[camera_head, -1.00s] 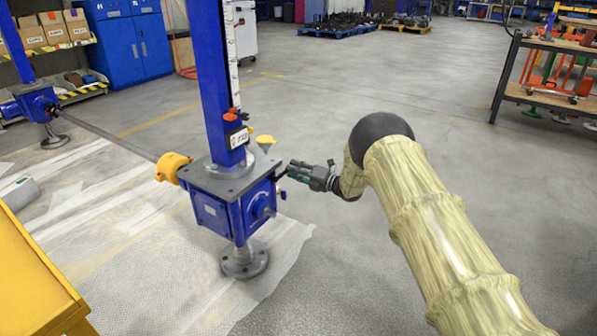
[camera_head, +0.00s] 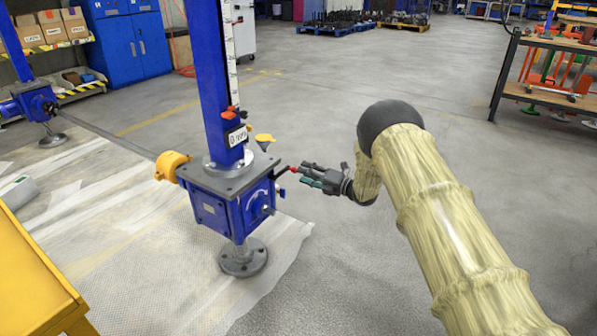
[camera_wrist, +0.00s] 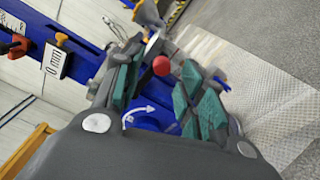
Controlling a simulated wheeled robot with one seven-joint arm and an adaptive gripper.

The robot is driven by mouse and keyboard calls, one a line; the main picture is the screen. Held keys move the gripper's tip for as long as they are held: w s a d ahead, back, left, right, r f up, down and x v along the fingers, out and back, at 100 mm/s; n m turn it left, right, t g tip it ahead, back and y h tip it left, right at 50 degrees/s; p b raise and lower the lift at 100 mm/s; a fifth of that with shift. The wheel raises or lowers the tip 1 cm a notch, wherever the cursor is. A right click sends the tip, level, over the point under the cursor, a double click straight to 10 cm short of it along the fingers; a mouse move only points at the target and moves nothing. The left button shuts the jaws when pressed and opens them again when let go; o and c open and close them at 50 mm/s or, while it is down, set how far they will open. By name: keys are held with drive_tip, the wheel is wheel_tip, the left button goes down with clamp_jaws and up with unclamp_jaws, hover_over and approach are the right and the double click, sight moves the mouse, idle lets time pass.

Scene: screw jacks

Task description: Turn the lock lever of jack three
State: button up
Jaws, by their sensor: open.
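A blue screw jack (camera_head: 226,205) stands on a round foot in the head view, with a tall blue column above it. Its lock lever (camera_head: 281,172) sticks out to the right from the top of the housing and ends in a red ball knob (camera_head: 293,169). My gripper (camera_head: 304,174) is open just right of the knob, fingers pointing at the jack. In the wrist view the red knob (camera_wrist: 161,66) shows between the teal-padded fingers of my gripper (camera_wrist: 158,84), with a visible gap to the right finger. Contact with the left finger cannot be told. A white curved arrow marks the housing.
A yellow cap (camera_head: 171,166) and a rod join the jack's left side to another blue jack (camera_head: 35,102). A yellow cabinet (camera_head: 30,275) stands at the front left. A workbench (camera_head: 555,75) is at the right. The floor right of the jack is clear.

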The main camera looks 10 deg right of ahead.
drive_tip(key=v, duration=0.6)
drive_tip(key=shift+s+d, duration=0.2)
drive_tip(key=shift+s, duration=0.05)
drive_tip(key=shift+c, duration=0.5)
